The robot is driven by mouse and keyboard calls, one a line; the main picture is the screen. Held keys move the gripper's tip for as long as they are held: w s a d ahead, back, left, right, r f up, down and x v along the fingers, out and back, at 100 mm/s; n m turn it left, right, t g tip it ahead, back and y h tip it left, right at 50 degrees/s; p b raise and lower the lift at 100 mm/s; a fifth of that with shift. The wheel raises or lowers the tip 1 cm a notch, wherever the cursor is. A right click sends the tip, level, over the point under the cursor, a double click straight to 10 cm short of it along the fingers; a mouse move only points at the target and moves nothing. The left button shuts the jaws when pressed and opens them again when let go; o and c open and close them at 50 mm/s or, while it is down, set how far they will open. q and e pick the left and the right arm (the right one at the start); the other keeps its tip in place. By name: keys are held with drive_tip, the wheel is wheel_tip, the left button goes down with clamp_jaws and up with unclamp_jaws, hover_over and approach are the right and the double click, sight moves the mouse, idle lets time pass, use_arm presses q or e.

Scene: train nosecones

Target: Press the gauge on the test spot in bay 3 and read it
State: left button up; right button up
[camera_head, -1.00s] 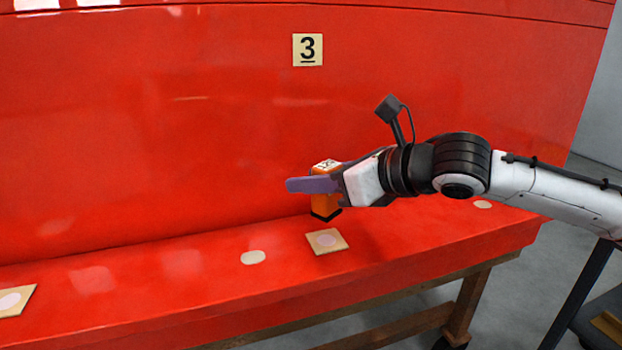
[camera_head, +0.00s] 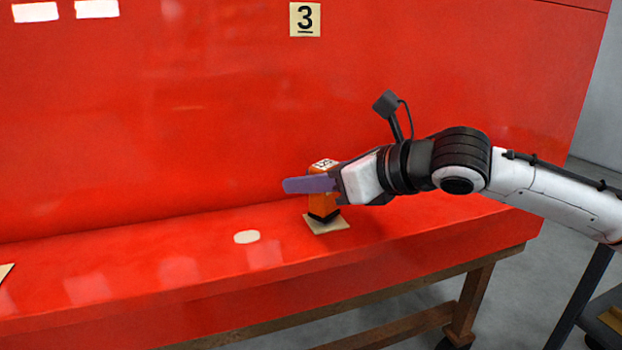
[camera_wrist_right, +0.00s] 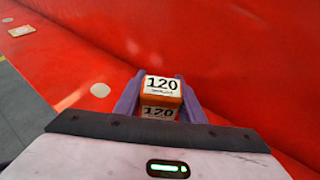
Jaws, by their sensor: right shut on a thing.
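My right gripper (camera_head: 318,184) is shut on an orange gauge (camera_head: 323,205) with a black base. In the head view the gauge stands upright over the square cream test pad (camera_head: 328,225) below the "3" label (camera_head: 305,19). Its base hides the pad's middle and looks to be touching it. In the right wrist view the purple fingers (camera_wrist_right: 160,100) sit on both sides of the gauge (camera_wrist_right: 161,97), and its white display (camera_wrist_right: 161,86) reads 120. My left gripper is not in view.
The red nosecone surface (camera_head: 180,110) rises behind the red ledge (camera_head: 180,265). A round cream spot (camera_head: 247,237) lies left of the pad, and part of another pad (camera_head: 5,270) shows at the far left. A dark cart (camera_head: 605,320) stands at the lower right.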

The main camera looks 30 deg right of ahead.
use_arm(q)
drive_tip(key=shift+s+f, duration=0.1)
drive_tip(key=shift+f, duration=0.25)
use_arm(e)
drive_tip(key=shift+f, duration=0.6)
idle(0.7)
